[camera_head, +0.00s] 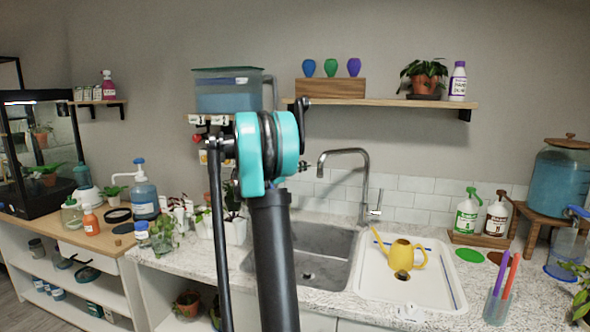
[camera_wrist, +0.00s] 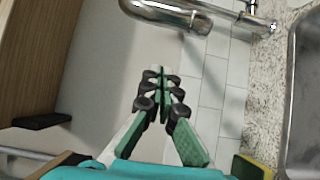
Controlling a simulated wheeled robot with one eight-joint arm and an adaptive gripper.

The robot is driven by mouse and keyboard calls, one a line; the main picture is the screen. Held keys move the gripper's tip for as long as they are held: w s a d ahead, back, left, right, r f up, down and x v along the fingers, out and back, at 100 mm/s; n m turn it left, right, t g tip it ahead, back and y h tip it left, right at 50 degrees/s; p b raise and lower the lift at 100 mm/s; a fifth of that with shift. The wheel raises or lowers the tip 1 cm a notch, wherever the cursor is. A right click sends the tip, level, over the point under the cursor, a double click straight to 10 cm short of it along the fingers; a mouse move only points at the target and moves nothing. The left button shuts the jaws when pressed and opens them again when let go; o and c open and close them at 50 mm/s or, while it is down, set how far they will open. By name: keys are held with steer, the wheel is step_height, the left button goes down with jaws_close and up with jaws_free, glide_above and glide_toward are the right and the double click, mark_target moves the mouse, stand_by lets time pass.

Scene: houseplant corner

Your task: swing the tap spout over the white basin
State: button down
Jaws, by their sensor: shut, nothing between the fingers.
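The chrome tap (camera_head: 366,185) stands behind the sinks, and its curved spout (camera_head: 343,151) points left over the grey basin (camera_head: 262,262). The white basin (camera_head: 448,292) is to the right, with a yellow watering can (camera_head: 402,252) in it. In the wrist view the spout (camera_wrist: 170,12) crosses the top of the picture. My gripper (camera_wrist: 160,72) is shut and empty, its fingertips below the spout in that picture and apart from it. In the head view my arm hides most of the gripper. The white basin cannot be made out in the wrist view.
Soap bottles (camera_head: 467,212) stand on a wooden tray right of the tap. A shelf (camera_head: 385,102) with pots hangs above. A cup of pens (camera_head: 497,302) is at the front right. Plants and bottles crowd the counter left of the grey basin.

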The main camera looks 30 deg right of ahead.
steer(key=shift+s+d, duration=0.2)
steer(key=shift+s, duration=0.45)
steer(key=shift+s+d, duration=0.25)
steer(key=shift+s, duration=0.35)
steer(key=shift+s+d, duration=0.2)
steer(key=shift+s, duration=0.45)
steer(key=shift+s, duration=0.1)
